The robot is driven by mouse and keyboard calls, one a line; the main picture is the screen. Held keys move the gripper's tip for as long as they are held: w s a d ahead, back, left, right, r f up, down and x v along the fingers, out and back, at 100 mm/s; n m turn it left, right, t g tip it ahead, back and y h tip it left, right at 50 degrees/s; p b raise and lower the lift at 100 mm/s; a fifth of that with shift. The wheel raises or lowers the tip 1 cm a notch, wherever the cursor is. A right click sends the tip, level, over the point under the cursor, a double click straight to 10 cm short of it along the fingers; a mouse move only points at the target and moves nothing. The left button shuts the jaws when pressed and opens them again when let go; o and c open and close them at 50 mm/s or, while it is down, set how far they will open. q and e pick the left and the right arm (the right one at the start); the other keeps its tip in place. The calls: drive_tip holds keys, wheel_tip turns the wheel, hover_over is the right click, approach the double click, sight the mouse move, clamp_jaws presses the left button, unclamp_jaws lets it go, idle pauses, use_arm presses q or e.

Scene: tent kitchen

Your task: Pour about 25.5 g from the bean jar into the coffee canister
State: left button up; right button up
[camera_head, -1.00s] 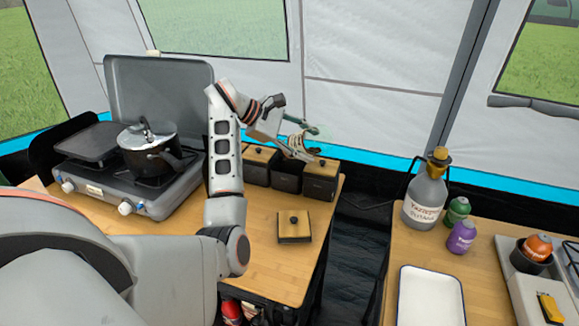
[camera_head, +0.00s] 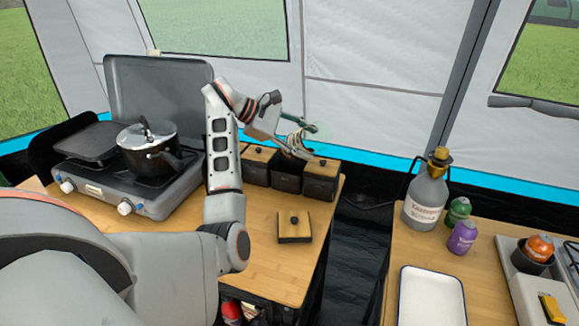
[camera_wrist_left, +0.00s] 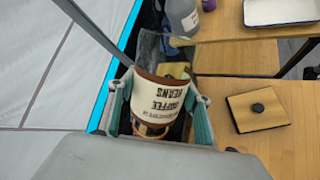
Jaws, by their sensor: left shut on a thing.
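My left gripper (camera_head: 301,141) is shut on the bean jar, holding it above the row of black canisters. In the left wrist view, the jar (camera_wrist_left: 160,98) sits between the teal fingers, its cream label reading "coffee beans" upside down. The jar looks tilted in the head view, but its contents and mouth are hard to make out. The middle black canister (camera_head: 287,180) is below the gripper, and no lid shows on it. Its inside is hidden, and I cannot read a canister label. A square wooden lid with a black knob (camera_head: 294,228) lies on the table in front.
Lidded canisters stand left (camera_head: 257,165) and right (camera_head: 321,182) of the middle one. A camp stove (camera_head: 150,195) with a pot (camera_head: 147,150) is at the left. A second table holds a grey bottle (camera_head: 425,200) and a white tray (camera_head: 431,298). A dark gap separates the tables.

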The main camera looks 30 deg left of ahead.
use_arm(q)
drive_tip(key=shift+w+a+r+h, duration=0.1)
drive_tip(key=shift+a+r+h, duration=0.2)
idle(1.0)
idle(2.6)
